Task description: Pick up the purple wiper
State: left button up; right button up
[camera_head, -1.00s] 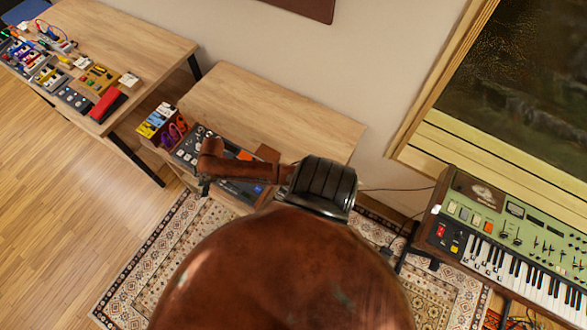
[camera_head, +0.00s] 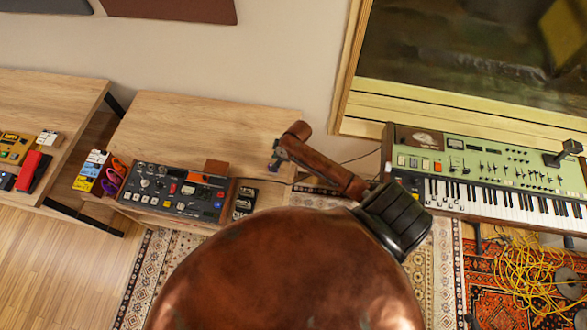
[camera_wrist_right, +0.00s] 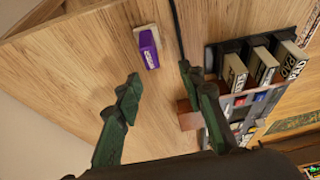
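The purple wiper (camera_wrist_right: 149,48), a small purple and white block with pale lettering, lies on a wooden surface in the right wrist view. I cannot make it out in the head view. My right gripper (camera_wrist_right: 166,96) is open and empty, its two dark green fingers spread apart. The wiper is beyond the fingertips, a little left of the middle between them, and not touched. In the head view the right gripper (camera_head: 276,160) is small and mostly hidden by my arm, over the right end of the wooden cabinet. My left gripper is not in view.
A mixer-like device (camera_head: 172,192) stands on the wooden cabinet (camera_head: 200,115), with a brown block (camera_head: 215,168) behind it. Small black pedals (camera_head: 243,203) are at its right. A green keyboard (camera_head: 480,165) stands at the right. Yellow cables (camera_head: 520,270) lie on a rug.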

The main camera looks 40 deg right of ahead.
jog(key=shift+s+d+f, duration=0.1)
jog(key=shift+d+f, duration=0.1)
jog(key=shift+f, duration=0.4)
jog(key=x, duration=0.4)
jog(key=d+x, duration=0.1)
jog(key=x, duration=0.1)
jog(key=shift+f, duration=0.35)
jog(key=shift+d, duration=0.1)
jog(key=shift+c, duration=0.7)
grip_shut()
